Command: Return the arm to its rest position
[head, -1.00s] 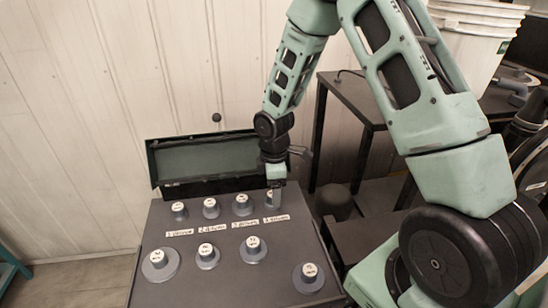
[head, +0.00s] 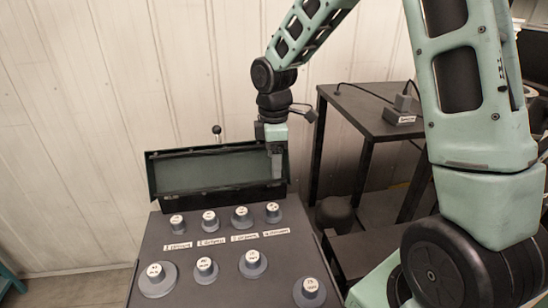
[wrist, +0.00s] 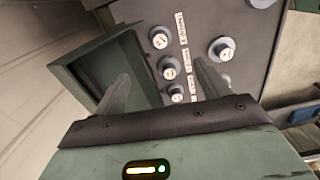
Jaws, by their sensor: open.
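My gripper (head: 276,165) is raised above the back right of the dark console (head: 222,273), in front of the open green-lined box (head: 213,172). In the wrist view my gripper's two fingers (wrist: 160,92) are apart with nothing between them. Grey knobs with white labelled caps stand on the console in two rows. The back-row right knob (head: 273,213) is below my gripper and apart from it. The front-row right knob (head: 309,292) stands near the console's right edge.
A dark side table (head: 372,112) with a small labelled box (head: 399,117) stands to the right. A pale panelled wall (head: 120,90) is behind the console. A lever with a black ball (head: 216,130) rises behind the green-lined box. Space above the console's left side is free.

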